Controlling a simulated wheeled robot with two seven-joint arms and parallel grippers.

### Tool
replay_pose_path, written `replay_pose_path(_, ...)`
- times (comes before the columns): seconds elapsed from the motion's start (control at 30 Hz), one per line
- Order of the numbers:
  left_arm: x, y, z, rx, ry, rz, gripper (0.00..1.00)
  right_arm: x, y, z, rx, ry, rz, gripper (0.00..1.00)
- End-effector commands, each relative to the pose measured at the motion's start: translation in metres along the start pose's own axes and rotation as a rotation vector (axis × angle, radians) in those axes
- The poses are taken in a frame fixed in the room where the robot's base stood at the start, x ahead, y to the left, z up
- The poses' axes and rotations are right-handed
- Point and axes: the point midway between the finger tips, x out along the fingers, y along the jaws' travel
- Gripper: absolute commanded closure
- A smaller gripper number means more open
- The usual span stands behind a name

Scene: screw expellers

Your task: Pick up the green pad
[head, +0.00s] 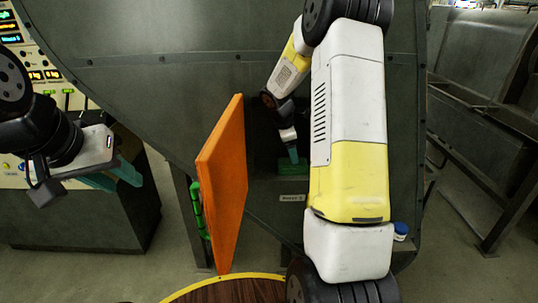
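A dark green block (291,167), which seems to be the green pad, sits in the dark opening of the large grey machine, above a small white label. My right arm reaches into this opening. My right gripper (293,154) is at the block's top, with a teal finger in front of it; I cannot tell whether it touches or grips the block. My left gripper (112,177) is at the far left, away from the block, with its two teal fingers apart and nothing between them.
An orange door (225,185) with a green handle (199,209) stands swung open left of the opening. A control panel (62,75) is at the left. A round wooden surface with a yellow rim (224,277) is at the bottom. A white-and-blue object (400,231) lies right of my arm.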

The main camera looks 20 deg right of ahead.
Motion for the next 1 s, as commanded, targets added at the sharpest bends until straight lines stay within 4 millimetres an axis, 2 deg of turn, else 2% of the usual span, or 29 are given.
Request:
replay_pose_path(0.37, 0.0, 0.0, 0.0, 0.0, 0.0, 0.0, 0.64, 0.042, 0.001, -0.001, -0.036, -0.006, -0.006, 0.24)
replay_pose_path(0.63, 0.0, 0.0, 0.0, 0.0, 0.0, 0.0, 0.64, 0.08, -0.003, -0.002, -0.034, -0.006, -0.006, 0.24)
replay_pose_path(0.77, 0.0, 0.0, 0.0, 0.0, 0.0, 0.0, 0.64, 0.088, -0.002, -0.002, -0.034, -0.006, -0.004, 0.24)
replay_pose_path(0.97, 0.0, 0.0, 0.0, 0.0, 0.0, 0.0, 0.64, 0.088, -0.002, -0.002, -0.034, -0.006, -0.004, 0.24)
replay_pose_path(1.0, 0.0, 0.0, 0.0, 0.0, 0.0, 0.0, 0.64, 0.088, -0.002, -0.002, -0.034, -0.006, -0.004, 0.28)
